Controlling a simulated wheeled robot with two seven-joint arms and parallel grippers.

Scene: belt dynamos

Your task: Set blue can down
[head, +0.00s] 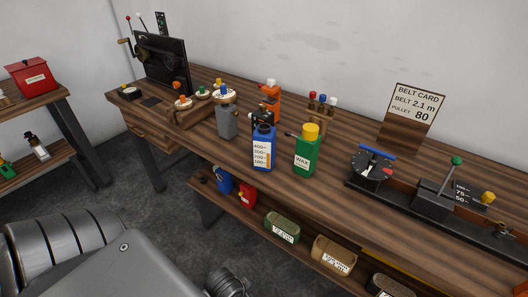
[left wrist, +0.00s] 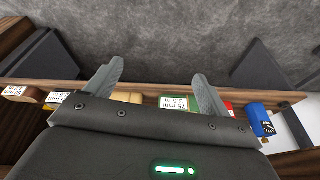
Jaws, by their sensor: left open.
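A blue can (head: 264,147) with a white graduated label stands upright on the workbench top, beside a green wax bottle (head: 305,155) with a yellow cap. A second blue can (head: 223,180) is on the lower shelf, next to a red can (head: 248,195). A blue can (left wrist: 260,120) also shows at the right of the left wrist view, near the shelf end. My left gripper (left wrist: 157,80) is open with nothing between its fingers, apart from that can. Its fingers are not clearly visible in the head view. My right gripper is in neither view.
The workbench top (head: 330,195) holds a grey can (head: 227,122), an orange device (head: 272,100), a dial (head: 372,170) and a lever unit (head: 437,198). A side table stands at left.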

